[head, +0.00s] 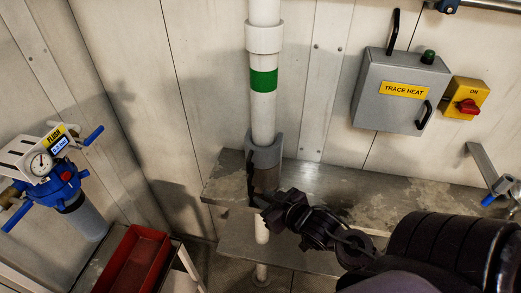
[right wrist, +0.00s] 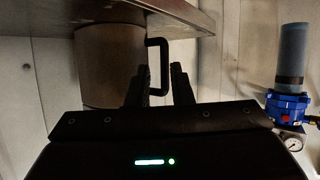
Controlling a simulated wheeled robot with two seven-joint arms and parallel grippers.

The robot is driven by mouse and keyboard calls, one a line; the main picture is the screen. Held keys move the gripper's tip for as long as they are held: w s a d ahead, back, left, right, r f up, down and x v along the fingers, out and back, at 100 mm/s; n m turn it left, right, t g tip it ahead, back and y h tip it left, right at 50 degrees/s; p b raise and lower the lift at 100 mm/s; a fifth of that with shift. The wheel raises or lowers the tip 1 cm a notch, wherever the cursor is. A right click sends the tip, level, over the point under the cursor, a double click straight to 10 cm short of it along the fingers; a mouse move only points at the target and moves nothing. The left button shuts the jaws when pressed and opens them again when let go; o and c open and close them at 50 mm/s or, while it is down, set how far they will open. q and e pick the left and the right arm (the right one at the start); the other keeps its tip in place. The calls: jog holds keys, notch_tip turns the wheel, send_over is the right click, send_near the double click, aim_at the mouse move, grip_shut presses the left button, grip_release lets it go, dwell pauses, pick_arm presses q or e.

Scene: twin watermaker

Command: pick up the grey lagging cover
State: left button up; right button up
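The grey lagging cover (head: 264,153) is a collar around the white pipe, standing on the metal shelf, its lower part shadowed brown. A black handle (head: 250,177) sticks out on its left side. In the right wrist view, which looks upside down, the cover (right wrist: 108,65) meets the shelf at the top, and its handle (right wrist: 163,68) faces my gripper. My right gripper (head: 260,200) is just in front of the cover. In the right wrist view its fingers (right wrist: 158,88) are apart, one on each side of the handle bar; contact cannot be told. My left gripper is not in view.
The white pipe (head: 264,105) with a green band runs up the wall. The metal shelf (head: 335,183) extends right. A trace heat box (head: 400,92) and yellow switch (head: 463,98) hang on the wall. A blue filter (head: 62,185) and red tray (head: 133,262) are at left.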

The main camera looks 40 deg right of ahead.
aim_at(250, 167)
notch_tip(250, 167, up, 8)
jog(key=s+d+n+t+y, duration=0.1)
jog(key=n+t+y, duration=0.1)
jog(key=t+y, duration=0.25)
jog(key=shift+y, duration=0.25)
jog(key=p+x, duration=0.3)
jog(key=x, duration=0.4)
jog(key=shift+d+r, duration=0.1)
jog(key=shift+d, duration=0.05)
jog(key=shift+w, duration=0.35)
jog(key=shift+s, duration=0.1)
grip_shut()
